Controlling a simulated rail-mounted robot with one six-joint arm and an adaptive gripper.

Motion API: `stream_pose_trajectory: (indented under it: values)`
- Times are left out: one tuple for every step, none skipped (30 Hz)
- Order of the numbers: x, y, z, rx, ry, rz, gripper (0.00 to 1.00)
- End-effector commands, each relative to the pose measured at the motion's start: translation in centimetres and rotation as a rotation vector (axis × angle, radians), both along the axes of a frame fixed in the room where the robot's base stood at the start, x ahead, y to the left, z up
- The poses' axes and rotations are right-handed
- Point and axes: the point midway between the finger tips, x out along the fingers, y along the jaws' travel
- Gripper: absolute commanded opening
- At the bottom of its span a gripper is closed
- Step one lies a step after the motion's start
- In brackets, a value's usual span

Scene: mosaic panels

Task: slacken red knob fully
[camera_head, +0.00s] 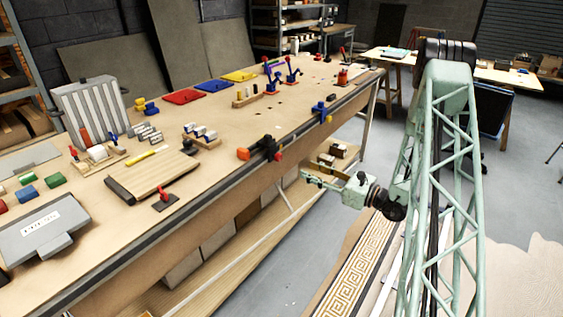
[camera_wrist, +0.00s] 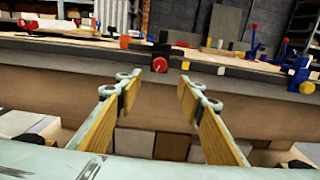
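A red knob (camera_head: 278,156) sits on the front of a dark clamp (camera_head: 264,146) at the bench's front edge. In the wrist view the red knob (camera_wrist: 159,65) is near the middle, just beyond and above the gap between my fingertips. My gripper (camera_head: 306,178) is in front of the bench edge, to the right of and slightly below the knob in the head view. In the wrist view my gripper (camera_wrist: 158,84) has its two wood-coloured fingers wide apart with nothing between them. The knob appears clear of both fingers.
The bench (camera_head: 205,172) carries many tools, including an orange-ended clamp part (camera_head: 243,154) and a blue clamp (camera_head: 321,112) along the same edge. A lower shelf (camera_head: 215,262) with boxes lies beneath. Open floor (camera_head: 372,150) lies to the right of the bench.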

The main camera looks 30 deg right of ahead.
Motion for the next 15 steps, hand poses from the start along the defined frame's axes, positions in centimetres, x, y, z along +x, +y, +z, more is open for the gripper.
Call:
stream_pose_trajectory:
  values:
    - [0.0,-0.01,0.02,0.0,0.0,0.0,0.35]
    - [0.01,0.0,0.03,0.0,0.0,0.0,0.35]
    - [0.0,0.01,0.03,0.0,0.0,0.0,0.35]
    - [0.0,0.02,0.03,0.0,0.0,0.001,0.35]
    - [0.0,0.02,0.03,0.0,0.0,0.001,0.35]
    - [0.0,0.04,0.04,0.0,0.0,0.001,0.35]
    - [0.0,0.04,0.04,0.0,0.0,0.001,0.35]
    - [0.01,0.05,0.04,0.0,0.0,0.001,0.35]
    - [0.03,0.07,0.04,0.0,0.0,0.001,0.35]
    - [0.07,0.09,0.04,0.0,0.0,0.001,0.35]
    - [0.11,0.11,0.04,-0.001,0.0,0.002,0.35]
    - [0.19,0.16,0.04,-0.001,0.0,0.002,0.35]
    - [0.26,0.2,0.03,-0.001,0.0,0.002,0.35]
    - [0.34,0.25,0.03,-0.001,0.0,0.002,0.35]
    - [0.49,0.34,0.02,-0.001,0.0,0.002,0.35]
